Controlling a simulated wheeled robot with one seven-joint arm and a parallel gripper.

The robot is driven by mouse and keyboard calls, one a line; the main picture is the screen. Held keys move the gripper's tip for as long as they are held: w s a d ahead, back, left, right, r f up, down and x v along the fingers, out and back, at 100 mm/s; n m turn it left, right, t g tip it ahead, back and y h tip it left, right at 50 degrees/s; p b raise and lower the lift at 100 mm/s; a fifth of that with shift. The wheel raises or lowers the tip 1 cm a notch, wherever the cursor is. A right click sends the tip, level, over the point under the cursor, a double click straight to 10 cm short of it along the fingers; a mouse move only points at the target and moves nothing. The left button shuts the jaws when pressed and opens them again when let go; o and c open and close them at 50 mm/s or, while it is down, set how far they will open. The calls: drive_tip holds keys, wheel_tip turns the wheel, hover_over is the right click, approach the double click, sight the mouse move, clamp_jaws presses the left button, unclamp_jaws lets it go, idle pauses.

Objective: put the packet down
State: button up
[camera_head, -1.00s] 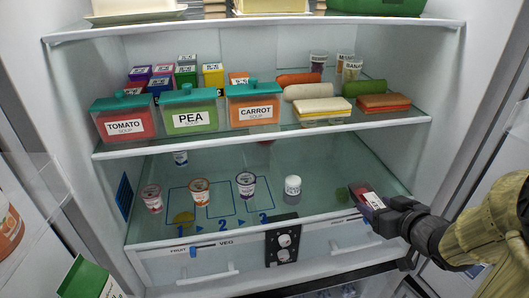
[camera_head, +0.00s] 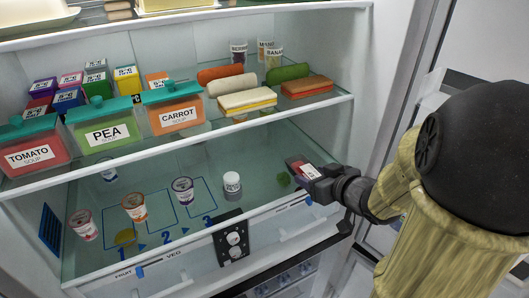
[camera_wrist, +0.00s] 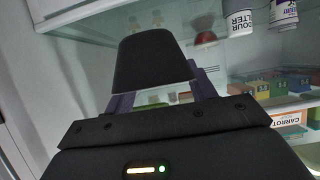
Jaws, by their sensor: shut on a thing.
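I cannot tell whether the packet touches the shelf.
A white-lidded jar (camera_head: 232,185) stands further left, then cups (camera_head: 182,190) by numbered outlines. The upper shelf (camera_head: 335,101) with soup tubs and sandwiches (camera_head: 248,102) overhangs. Shelf space between jar and green thing looks clear.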

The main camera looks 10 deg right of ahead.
drive_tip(key=shift+w+a+r+p, duration=0.15)
drive_tip(key=shift+w+p, duration=0.25)
drive_tip(key=shift+p, duration=0.15)
drive_tip(key=shift+w+a+r+p, duration=0.1)
drive_tip(key=shift+w+a+p, duration=0.05)
drive_tip(key=shift+w+p, duration=0.3)
drive_tip(key=r+p+x, duration=0.1)
drive_tip(key=p+x, duration=0.1)
drive_tip(key=x, duration=0.3)
drive_tip(key=w+r+p+x, duration=0.1)
drive_tip(key=p+x, duration=0.1)
drive_tip(key=x, duration=0.4)
drive_tip(key=r+p+x, duration=0.1)
drive_tip(key=p+x, duration=0.1)
drive_tip(key=x, duration=0.3)
drive_tip(key=shift+w+a+r, duration=0.15)
drive_tip(key=shift+w+a, duration=0.25)
drive_tip(key=shift+w, duration=0.15)
drive_tip(key=shift+f, duration=0.35)
wheel_tip(320, 180, down, 2)
drive_tip(key=shift+f+p, duration=0.2)
drive_tip(key=shift+p, duration=0.55)
drive_tip(key=shift+w+f+p, duration=0.2)
drive_tip(key=shift+f+p, duration=0.25)
drive_tip(key=shift+p, duration=0.05)
drive_tip(key=shift+f, duration=0.1)
